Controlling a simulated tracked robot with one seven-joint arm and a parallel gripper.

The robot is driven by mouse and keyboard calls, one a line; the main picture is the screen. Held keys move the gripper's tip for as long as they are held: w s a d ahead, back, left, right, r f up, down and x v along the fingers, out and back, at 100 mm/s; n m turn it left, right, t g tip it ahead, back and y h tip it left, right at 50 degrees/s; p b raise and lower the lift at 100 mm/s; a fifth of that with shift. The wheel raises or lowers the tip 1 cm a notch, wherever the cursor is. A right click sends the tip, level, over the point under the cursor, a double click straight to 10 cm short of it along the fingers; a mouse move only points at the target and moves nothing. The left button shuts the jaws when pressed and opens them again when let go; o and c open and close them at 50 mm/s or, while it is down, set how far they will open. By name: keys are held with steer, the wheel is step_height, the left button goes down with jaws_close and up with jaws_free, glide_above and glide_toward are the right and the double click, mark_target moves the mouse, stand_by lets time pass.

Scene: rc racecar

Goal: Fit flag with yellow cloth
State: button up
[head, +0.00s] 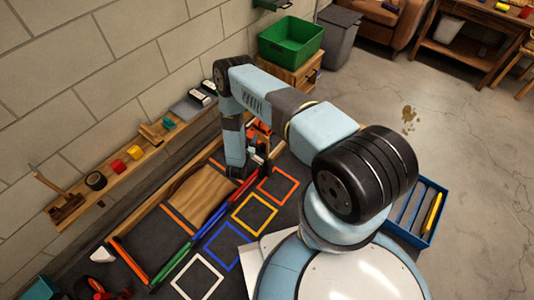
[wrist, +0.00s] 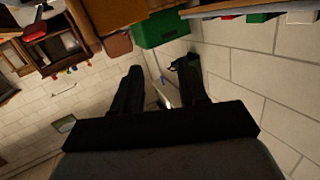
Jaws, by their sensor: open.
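My gripper (head: 252,172) is low over the dark work surface in the head view, beside the orange outlined square, at the far end of my arm. In the wrist view its two dark fingers (wrist: 160,82) stand apart, with no held object clearly visible between them. I cannot clearly make out a flag with yellow cloth. A long yellow item (head: 433,213) lies in the blue tray (head: 411,237) at the right, too small to identify. My arm hides part of the work surface.
Orange (head: 278,171), yellow (head: 238,214), blue (head: 207,246) and white outlined squares mark the work surface. A curved wooden piece (head: 200,195) lies beside coloured strips. A wall shelf (head: 120,178) holds small items. A green bin (head: 290,40) stands behind; open floor lies right.

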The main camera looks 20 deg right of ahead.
steer(key=h, duration=0.2)
glide_toward(268, 140)
steer(key=shift+n+t, duration=0.3)
steer(key=shift+f+x, duration=0.2)
steer(key=shift+x, duration=1.6)
steer(key=shift+f+x, duration=0.25)
steer(key=shift+x, duration=1.5)
steer(key=shift+f+x, duration=0.2)
steer(key=shift+x, duration=1.6)
jaws_close()
